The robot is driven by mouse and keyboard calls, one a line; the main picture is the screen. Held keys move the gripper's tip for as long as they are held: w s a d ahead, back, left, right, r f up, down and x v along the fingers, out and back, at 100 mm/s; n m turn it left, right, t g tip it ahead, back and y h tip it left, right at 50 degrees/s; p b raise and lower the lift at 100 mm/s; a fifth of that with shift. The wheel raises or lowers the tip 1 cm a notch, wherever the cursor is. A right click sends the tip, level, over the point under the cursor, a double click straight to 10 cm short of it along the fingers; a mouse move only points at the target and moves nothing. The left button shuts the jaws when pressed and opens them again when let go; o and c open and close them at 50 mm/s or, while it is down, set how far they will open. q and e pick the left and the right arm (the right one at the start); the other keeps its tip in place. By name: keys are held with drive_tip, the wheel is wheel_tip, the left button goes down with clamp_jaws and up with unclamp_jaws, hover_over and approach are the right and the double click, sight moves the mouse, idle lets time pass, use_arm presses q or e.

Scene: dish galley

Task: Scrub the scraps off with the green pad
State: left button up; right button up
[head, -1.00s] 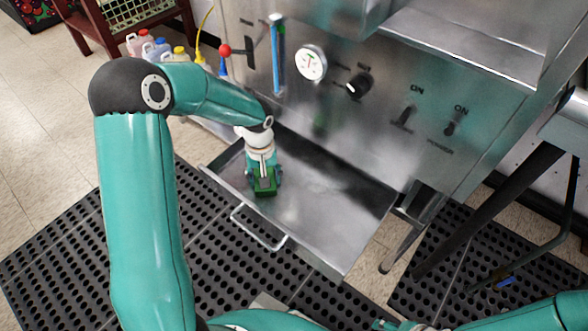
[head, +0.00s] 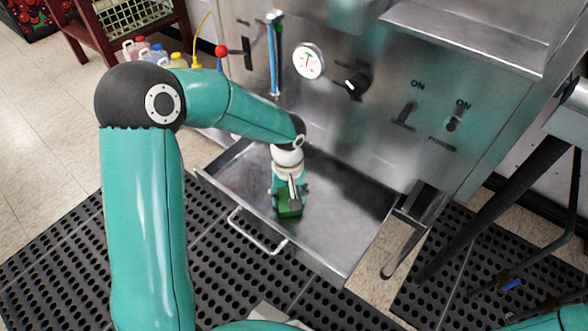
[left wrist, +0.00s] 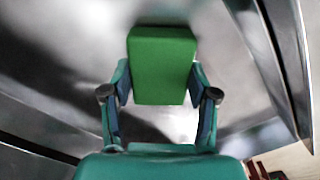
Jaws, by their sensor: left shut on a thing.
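The green pad (head: 289,208) is in my left gripper (head: 289,194), over the left half of a shallow steel drawer tray (head: 345,225). In the left wrist view, the pad (left wrist: 162,60) sits between the two fingers of my left gripper (left wrist: 160,98), which is shut on it. The pad is at or just above the tray floor; I cannot tell if it touches. I make out no scraps on the bare tray floor in view. The part under the pad and arm is hidden. My right gripper is out of view.
A steel machine front with a gauge (head: 308,61), a black knob (head: 357,84) and switches (head: 407,113) rises behind the tray. The tray has a front handle (head: 257,232). Bottles (head: 155,52) stand at the back left.

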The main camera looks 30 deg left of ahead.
use_arm(q)
wheel_tip(320, 180, up, 3)
drive_tip(key=shift+f, duration=0.2)
drive_tip(key=shift+r+p, duration=2.15)
drive_tip(key=shift+r, duration=0.55)
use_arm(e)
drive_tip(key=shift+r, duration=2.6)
use_arm(q)
drive_tip(key=shift+w, duration=0.1)
